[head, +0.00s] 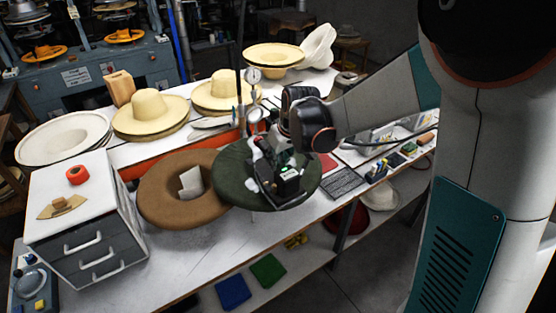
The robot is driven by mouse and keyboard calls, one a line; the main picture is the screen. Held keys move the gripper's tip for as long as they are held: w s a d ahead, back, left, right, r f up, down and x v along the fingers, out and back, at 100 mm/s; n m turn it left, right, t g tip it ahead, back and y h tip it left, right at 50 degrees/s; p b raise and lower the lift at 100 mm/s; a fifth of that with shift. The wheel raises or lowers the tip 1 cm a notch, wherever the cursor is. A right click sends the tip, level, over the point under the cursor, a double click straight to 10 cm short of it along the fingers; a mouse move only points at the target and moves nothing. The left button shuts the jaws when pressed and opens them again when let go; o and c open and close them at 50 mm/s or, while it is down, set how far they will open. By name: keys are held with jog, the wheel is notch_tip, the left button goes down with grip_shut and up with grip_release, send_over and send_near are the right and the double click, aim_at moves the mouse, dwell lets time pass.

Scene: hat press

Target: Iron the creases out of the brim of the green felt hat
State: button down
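The green felt hat (232,172) lies on the white workbench near the middle of the head view, its wide brim showing around my gripper. My gripper (272,172) is over the hat, and my arm reaches in from the right. A dark, metal-edged shape at its end, possibly an iron, is low over the front of the brim. I cannot tell whether it touches the felt. The fingertips cannot be made out, and the hat's middle and right side are partly hidden. Creases are too small to see.
A brown felt hat (160,185) with a white card sits close on the left of the green one. A drawer cabinet (95,255) with orange tape (77,175) stands front left. Straw hats (150,107) line the back. A dial gauge (253,76) stands behind. Small tools crowd the right.

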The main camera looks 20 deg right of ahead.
jog(key=shift+r+p, duration=1)
jog(key=shift+r, duration=0.7)
jog(key=shift+w, duration=0.1)
